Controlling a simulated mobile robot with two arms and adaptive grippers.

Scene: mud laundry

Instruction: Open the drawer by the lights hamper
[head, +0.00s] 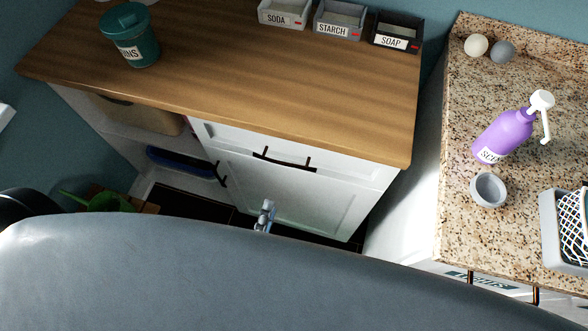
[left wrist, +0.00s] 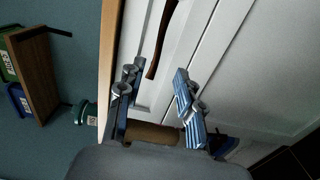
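A white drawer front (head: 240,145) with a dark bar handle (head: 283,161) sits under the wooden countertop, above a cabinet door. It looks shut. My left gripper (head: 265,210) shows in front of the cabinet, lower in the picture than the handle. In the left wrist view my left gripper (left wrist: 154,78) has its fingers apart and nothing between them. A dark handle (left wrist: 163,42) on the white front lies beyond the fingertips, nearer the left finger. I cannot see contact. No hamper label reads clearly as lights. My right gripper is out of view.
The wooden countertop (head: 230,70) holds a teal tub (head: 130,35) and small boxes marked soda, starch (head: 340,20) and soap. A granite counter (head: 460,130) stands at the right with a purple pump bottle (head: 503,135). My grey body hides the lower picture.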

